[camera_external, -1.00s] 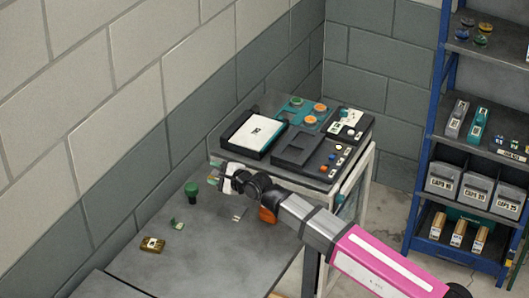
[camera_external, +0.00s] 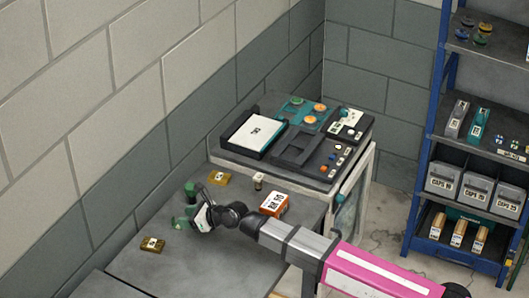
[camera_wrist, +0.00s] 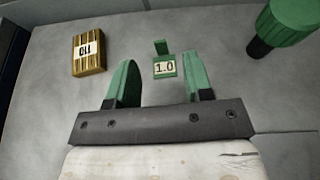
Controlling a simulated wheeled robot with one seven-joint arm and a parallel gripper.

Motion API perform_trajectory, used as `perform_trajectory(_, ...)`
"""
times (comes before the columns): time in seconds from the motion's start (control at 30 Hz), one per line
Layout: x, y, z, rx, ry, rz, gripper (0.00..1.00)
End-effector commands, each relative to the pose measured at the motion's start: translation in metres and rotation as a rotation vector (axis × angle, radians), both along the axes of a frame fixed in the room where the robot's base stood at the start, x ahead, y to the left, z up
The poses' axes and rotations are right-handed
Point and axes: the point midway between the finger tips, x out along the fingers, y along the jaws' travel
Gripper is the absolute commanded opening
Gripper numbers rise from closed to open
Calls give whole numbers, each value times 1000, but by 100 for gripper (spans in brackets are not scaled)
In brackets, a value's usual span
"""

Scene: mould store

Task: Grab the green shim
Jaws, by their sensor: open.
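The green shim (camera_wrist: 164,69) is a small flat piece with a pale label reading "1.0" and a narrow tab on its far side. It lies on the grey worktop. In the external view it shows as a small green patch (camera_external: 178,223) beside my gripper (camera_external: 190,217), partly hard to separate from the fingers. In the wrist view my gripper (camera_wrist: 159,68) has its two green fingers spread apart with nothing held. The shim appears between and slightly beyond the fingertips, not visibly touched.
A brown block labelled 110 (camera_wrist: 89,55) lies left of the shim. A green-topped black knob piece (camera_wrist: 285,25) stands to the right. An orange box (camera_external: 274,203), yellow block (camera_external: 219,178) and small bottle (camera_external: 259,182) stand farther right, before a raised bench with trays.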

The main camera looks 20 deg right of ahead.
Motion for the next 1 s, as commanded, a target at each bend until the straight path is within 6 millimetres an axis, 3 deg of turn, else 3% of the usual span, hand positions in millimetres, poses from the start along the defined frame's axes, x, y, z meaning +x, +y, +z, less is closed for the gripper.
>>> perform_trajectory(0.5, 30, 40, -22, -1, -1, -1, 47)
perform_trajectory(0.77, 31, 41, -24, -1, -2, 0, 47)
perform_trajectory(0.9, 31, 41, -23, -1, -2, 0, 4)
perform_trajectory(1.0, 31, 41, -23, -1, -2, 0, 0)
